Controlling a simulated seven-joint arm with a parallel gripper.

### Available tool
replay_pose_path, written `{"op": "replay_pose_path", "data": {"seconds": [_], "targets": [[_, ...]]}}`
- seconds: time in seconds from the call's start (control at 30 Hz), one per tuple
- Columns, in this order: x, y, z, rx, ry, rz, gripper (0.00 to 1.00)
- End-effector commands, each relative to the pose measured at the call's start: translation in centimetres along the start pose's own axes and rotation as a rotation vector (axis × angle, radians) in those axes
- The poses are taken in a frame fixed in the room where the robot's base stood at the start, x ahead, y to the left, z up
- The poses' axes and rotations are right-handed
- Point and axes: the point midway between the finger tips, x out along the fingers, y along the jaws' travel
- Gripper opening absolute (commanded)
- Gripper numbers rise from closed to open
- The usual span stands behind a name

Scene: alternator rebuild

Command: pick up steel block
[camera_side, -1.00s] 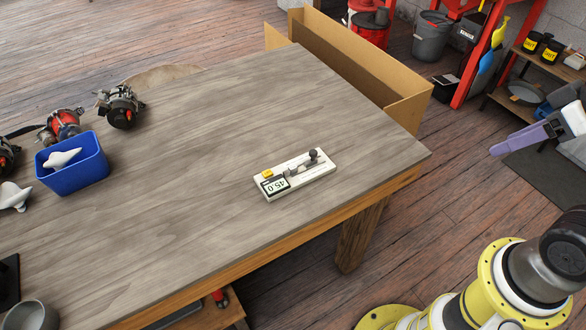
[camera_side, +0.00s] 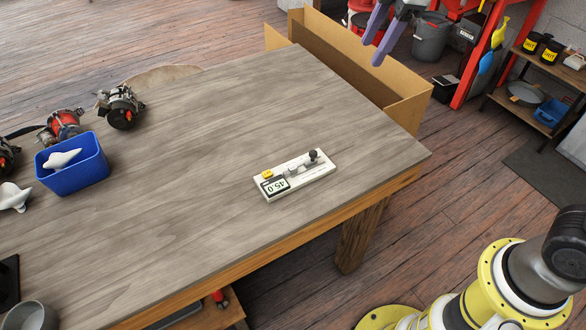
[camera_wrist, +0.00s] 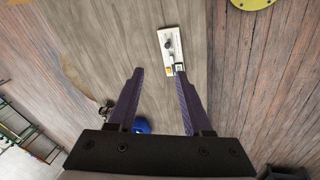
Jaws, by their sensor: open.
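A white device (camera_side: 310,178) with a display reading 45.0 lies near the right edge of the wooden table. A small grey metal piece (camera_side: 292,170) sits on it beside the display; I cannot tell whether it is the steel block. No separate steel block shows clearly. My gripper (camera_side: 373,52) is open, with purple fingers, at the top of the side view, high and well apart from the device. In the wrist view my gripper (camera_wrist: 159,72) points down at the table, and the device (camera_wrist: 170,48) lies beyond its fingertips, near the right one.
A blue bin (camera_side: 75,172) with a white part in it stands at the table's left. Alternators (camera_side: 120,107) sit behind it. A metal cup (camera_side: 30,316) stands at the front left. A cardboard box (camera_side: 360,60) stands beyond the table's far right edge. The table's middle is clear.

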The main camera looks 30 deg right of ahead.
Motion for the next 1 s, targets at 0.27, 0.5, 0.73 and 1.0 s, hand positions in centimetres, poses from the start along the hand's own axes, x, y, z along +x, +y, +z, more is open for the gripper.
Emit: {"op": "replay_pose_path", "data": {"seconds": [0.27, 0.5, 0.73, 1.0], "targets": [[11.7, 1.8, -7.9, -0.224, -0.049, -0.156, 0.5], [19.1, -0.8, -10.5, -0.285, -0.098, -0.263, 0.5], [21.8, -2.2, -10.6, -0.301, -0.109, -0.286, 0.5], [26.6, -3.5, -9.8, -0.3, -0.109, -0.286, 0.5]]}}
